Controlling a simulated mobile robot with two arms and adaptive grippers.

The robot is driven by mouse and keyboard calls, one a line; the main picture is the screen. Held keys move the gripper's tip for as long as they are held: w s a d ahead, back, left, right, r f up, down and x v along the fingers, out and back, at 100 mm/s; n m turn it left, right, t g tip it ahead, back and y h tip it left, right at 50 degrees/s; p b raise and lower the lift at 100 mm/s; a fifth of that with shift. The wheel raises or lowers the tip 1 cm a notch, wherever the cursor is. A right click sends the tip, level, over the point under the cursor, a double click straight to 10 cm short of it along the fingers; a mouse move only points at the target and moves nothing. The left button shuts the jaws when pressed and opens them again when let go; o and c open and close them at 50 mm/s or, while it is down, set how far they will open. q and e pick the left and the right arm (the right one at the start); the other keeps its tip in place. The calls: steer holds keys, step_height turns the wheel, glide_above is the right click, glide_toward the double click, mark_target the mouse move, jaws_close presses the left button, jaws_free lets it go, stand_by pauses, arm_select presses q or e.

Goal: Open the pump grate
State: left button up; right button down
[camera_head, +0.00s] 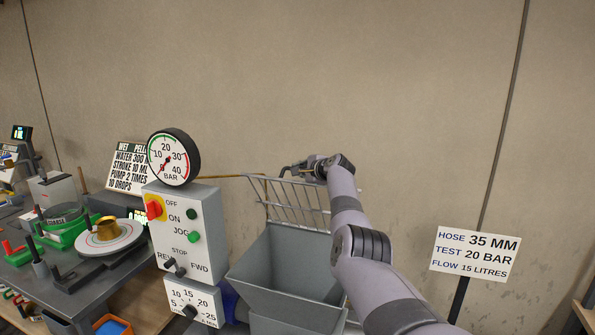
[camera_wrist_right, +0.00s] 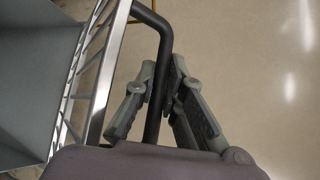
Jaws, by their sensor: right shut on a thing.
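The pump grate (camera_head: 299,201), a frame of metal bars, stands tilted up above the grey hopper (camera_head: 285,255) in the head view. The hopper's mouth below it is uncovered. The grate's bars (camera_wrist_right: 97,75) also show at the left of the right wrist view. My right gripper (camera_head: 290,170) is at the grate's upper edge. In the right wrist view, my right gripper (camera_wrist_right: 158,88) is shut on the grate's dark bent handle (camera_wrist_right: 160,42). My left gripper is in neither view.
A grey control box (camera_head: 182,235) with a pressure gauge (camera_head: 173,157) stands left of the hopper. A sign (camera_head: 475,254) on a post stands at the right. A cluttered bench (camera_head: 75,270) is at the far left. A plain wall is behind.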

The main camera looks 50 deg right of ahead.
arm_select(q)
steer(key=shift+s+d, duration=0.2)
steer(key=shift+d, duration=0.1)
arm_select(e)
steer(key=c, duration=1.7)
jaws_free()
steer(key=shift+o, duration=0.2)
steer(key=shift+v, duration=0.85)
steer(key=v, duration=1)
steer(key=shift+s, duration=0.1)
